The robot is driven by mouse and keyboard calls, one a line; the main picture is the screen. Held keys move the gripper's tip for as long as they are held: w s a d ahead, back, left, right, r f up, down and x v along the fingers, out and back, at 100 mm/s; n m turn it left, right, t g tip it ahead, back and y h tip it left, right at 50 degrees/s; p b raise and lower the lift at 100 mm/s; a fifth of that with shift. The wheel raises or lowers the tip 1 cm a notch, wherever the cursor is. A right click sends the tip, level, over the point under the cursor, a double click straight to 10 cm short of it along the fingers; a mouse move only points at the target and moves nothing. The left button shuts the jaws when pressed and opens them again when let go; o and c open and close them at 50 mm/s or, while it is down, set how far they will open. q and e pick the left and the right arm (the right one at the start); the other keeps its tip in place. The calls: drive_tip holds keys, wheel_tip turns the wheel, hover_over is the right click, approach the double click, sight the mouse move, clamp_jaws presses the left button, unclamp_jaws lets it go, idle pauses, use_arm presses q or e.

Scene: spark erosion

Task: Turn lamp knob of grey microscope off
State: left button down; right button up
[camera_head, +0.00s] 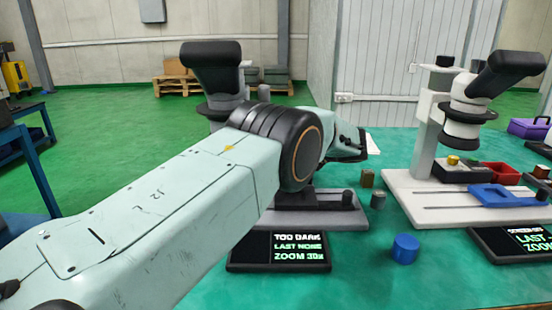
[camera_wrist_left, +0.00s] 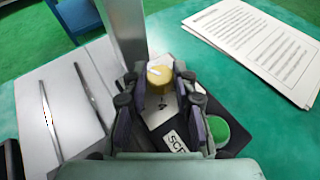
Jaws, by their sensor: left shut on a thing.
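The grey microscope (camera_head: 212,70) stands behind my left arm, which hides most of its middle. Its grey base (camera_head: 325,218) shows below the arm, with a screen (camera_head: 280,252) in front reading "TOO DARK", "LAST NONE", "ZOOM 30x". In the left wrist view a yellow knob (camera_wrist_left: 159,70) with a white mark on top sits between the fingers of my left gripper (camera_wrist_left: 159,84), which is shut on it. A dark panel with a green button (camera_wrist_left: 218,130) lies beside it. In the head view this gripper (camera_head: 352,145) is mostly hidden by its own wrist. My right gripper is not in view.
A white microscope (camera_head: 437,130) with a blue tray (camera_head: 500,197) and red bin (camera_head: 497,175) stands at right. Printed paper (camera_wrist_left: 255,45) lies beyond the knob. The front table (camera_head: 400,290) is clear.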

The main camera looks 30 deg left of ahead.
use_arm(q)
drive_tip(key=shift+g, duration=0.3)
idle(0.5)
drive_tip(key=c, duration=1)
unclamp_jaws()
drive_tip(key=shift+c, duration=0.2)
drive_tip(key=v, duration=1.2)
